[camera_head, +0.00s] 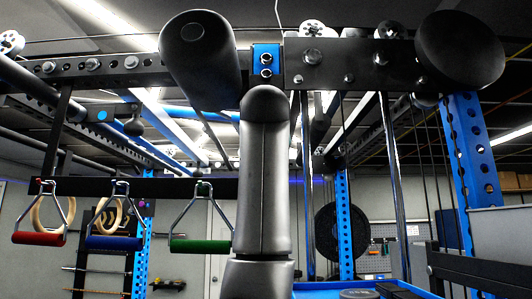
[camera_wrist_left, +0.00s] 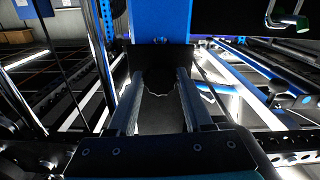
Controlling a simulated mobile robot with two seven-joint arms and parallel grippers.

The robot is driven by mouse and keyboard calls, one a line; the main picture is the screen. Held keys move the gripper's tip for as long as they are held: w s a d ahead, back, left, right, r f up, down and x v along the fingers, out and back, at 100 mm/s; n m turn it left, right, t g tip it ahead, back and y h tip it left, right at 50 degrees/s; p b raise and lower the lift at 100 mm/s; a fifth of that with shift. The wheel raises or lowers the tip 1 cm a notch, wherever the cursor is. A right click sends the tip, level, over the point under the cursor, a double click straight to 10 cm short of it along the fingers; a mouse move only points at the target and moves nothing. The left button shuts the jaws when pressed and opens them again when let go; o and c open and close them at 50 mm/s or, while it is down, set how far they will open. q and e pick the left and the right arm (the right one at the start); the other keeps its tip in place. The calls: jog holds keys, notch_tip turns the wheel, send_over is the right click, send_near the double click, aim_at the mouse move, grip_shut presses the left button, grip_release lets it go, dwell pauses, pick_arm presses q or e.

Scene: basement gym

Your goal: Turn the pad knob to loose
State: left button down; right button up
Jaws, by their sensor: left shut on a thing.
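The pad knob (camera_wrist_left: 160,78) is a dark round knob with a scalloped edge in the left wrist view, set against a dark plate below a blue upright. My left gripper (camera_wrist_left: 159,84) is shut on it, one finger on each side. Shadow hides any marking on the knob. In the head view, my grey arm link rises in the middle and I cannot make out the knob or the gripper. Two black roller pads, left (camera_head: 203,60) and right (camera_head: 460,52), sit at the ends of a dark metal bar (camera_head: 345,60). My right gripper is not in view.
Red (camera_head: 38,238), blue (camera_head: 113,243) and green (camera_head: 200,246) pull handles hang at the left. A blue perforated post (camera_head: 472,160) stands at the right. Cables and rods hang behind the bar, near a dark weight plate (camera_head: 342,234).

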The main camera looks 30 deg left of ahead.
pick_arm(q)
jog(key=shift+w+f+n, duration=0.1)
jog(key=shift+f+n, duration=0.05)
jog(key=shift+n, duration=0.65)
jog(key=shift+c, duration=1.5)
grip_release()
jog(key=b+v, duration=0.5)
jog(key=v, duration=1)
jog(key=shift+d, duration=0.2)
